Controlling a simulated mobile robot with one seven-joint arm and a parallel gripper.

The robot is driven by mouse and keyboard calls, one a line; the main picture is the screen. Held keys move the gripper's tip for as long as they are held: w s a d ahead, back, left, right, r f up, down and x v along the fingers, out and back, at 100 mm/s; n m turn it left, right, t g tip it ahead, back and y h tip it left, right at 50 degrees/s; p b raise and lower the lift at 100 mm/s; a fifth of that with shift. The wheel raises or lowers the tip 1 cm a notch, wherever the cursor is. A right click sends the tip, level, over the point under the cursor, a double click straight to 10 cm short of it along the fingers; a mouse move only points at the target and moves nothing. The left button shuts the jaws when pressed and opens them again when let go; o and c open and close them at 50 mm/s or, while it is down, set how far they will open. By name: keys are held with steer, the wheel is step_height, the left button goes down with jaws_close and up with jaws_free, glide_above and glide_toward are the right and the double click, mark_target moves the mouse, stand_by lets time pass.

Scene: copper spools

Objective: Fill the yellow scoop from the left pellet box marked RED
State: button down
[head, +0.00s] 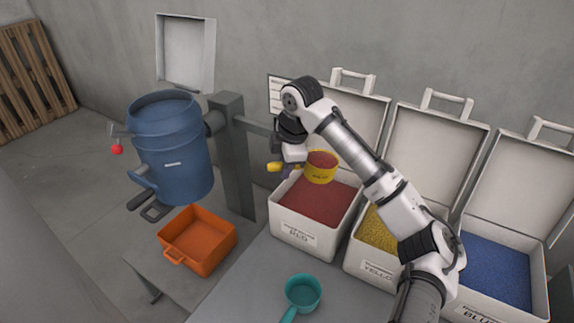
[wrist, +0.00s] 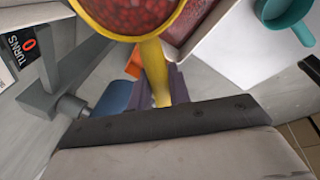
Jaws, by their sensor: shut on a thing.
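The yellow scoop (head: 319,175) is held level over the left pellet box marked RED (head: 298,238), above its back part. Red pellets fill the scoop's bowl; they also show in the wrist view, where the scoop's bowl rim (wrist: 180,18) is at the top. My gripper (head: 289,170) is shut on the scoop's handle, left of the bowl. In the wrist view the purple fingers (wrist: 163,90) close around the yellow handle. The box's lid is open and red pellets (head: 315,199) lie in it. My arm hides part of the lid.
Boxes of yellow (head: 375,232) and blue pellets (head: 495,270) stand to the right, lids open. A teal scoop (head: 302,293) lies on the table in front. An orange bin (head: 198,243) and a blue drum (head: 175,150) on a grey post (head: 234,160) are to the left.

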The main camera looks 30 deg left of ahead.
steer(key=shift+r+t+h+p, duration=0.5)
steer(key=shift+r+p, duration=0.35)
steer(key=shift+r, duration=0.2)
steer(key=shift+f, duration=0.15)
